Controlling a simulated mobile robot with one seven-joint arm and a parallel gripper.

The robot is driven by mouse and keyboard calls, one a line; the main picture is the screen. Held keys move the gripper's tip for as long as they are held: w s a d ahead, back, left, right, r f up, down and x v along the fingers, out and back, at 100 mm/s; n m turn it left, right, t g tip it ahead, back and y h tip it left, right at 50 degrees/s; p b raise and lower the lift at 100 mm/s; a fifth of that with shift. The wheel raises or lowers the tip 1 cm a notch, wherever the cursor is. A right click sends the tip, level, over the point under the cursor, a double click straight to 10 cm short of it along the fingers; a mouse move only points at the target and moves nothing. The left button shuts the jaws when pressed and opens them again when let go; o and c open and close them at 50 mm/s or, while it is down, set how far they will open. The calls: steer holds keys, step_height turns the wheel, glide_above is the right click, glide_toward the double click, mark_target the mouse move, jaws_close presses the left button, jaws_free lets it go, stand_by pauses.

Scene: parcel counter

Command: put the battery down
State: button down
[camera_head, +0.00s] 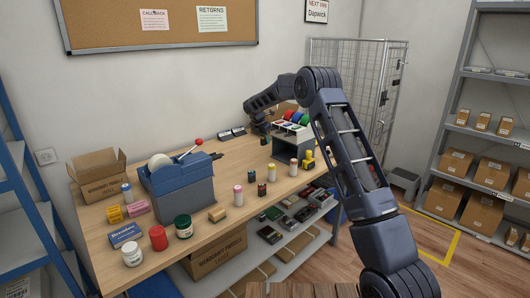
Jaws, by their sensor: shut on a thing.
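My gripper (263,131) is at the far part of the wooden counter (225,223), just left of a grey rack. It points down and is shut on the battery, which is too small and too much covered to make out clearly. I cannot tell whether the battery touches the counter top. Two small dark blocks, one nearer (262,189) and one farther (251,176), stand upright at mid-counter, apart from my gripper.
The grey rack (289,148) holds coloured rolls. A blue tape dispenser (177,185), open carton (100,175), jars and small boxes fill the left. Dark trays lie on the shelf below. Some bare counter shows mid-counter.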

step_height(320, 180, up, 5)
steer(key=shift+r, duration=0.15)
steer(key=shift+a+r, duration=0.1)
steer(key=shift+r, duration=0.1)
steer(key=shift+s+a+m, duration=0.2)
steer(key=shift+a+m, duration=0.1)
steer(key=s+a+m+g+y, duration=0.3)
steer(key=s+a+m, duration=0.85)
steer(key=m, duration=0.65)
steer(key=s+a+m+g+y, duration=0.35)
steer(key=s+a+m, duration=0.45)
steer(key=a+m, duration=0.85)
steer(key=shift+m+h, duration=0.25)
steer(key=shift+m, duration=0.5)
steer(key=f, duration=1.3)
steer(key=d+f, duration=0.1)
steer(key=f, duration=0.5)
steer(key=shift+w+f, duration=0.2)
steer(key=shift+w, duration=0.05)
steer(key=shift+f, duration=0.1)
